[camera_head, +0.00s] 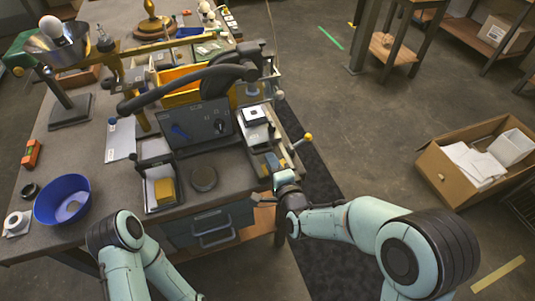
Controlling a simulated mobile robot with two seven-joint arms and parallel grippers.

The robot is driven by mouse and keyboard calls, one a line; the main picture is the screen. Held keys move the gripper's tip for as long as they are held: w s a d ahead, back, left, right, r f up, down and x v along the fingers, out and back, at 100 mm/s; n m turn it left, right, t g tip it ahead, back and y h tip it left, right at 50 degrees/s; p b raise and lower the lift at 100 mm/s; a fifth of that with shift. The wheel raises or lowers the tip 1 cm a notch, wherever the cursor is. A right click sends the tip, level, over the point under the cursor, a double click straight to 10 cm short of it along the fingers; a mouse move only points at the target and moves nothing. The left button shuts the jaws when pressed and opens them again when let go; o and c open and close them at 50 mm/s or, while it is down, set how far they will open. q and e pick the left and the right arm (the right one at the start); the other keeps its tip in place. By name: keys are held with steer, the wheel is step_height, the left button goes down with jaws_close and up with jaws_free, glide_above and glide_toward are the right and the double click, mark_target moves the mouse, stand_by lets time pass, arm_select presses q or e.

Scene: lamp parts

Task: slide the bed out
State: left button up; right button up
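A machine with a dark grey front panel (205,125) and a black curved arm (185,85) stands on the workbench. At its right side is a pale, narrow slide-like part, which may be the bed (258,137); I cannot be sure. A lever with a yellow ball knob (308,137) sticks out at the right. My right gripper (272,166) is at the bench's right edge, close to this part and below the knob. Its fingers are too small to read, and contact is unclear. My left arm shows at the bottom; its gripper does not show.
A blue bowl (62,200), a tape roll (17,223) and a black tray with a yellow block (160,187) are on the workbench (110,180). Drawers (210,228) are below its front edge. An open cardboard box (450,185) stands on the floor at right. The floor between is clear.

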mark_target(265, 152)
arm_select(q)
steer(key=shift+r, duration=0.2)
arm_select(e)
steer(key=shift+x, duration=2.25)
steer(key=shift+c, duration=0.3)
jaws_close()
steer(key=shift+d, duration=0.1)
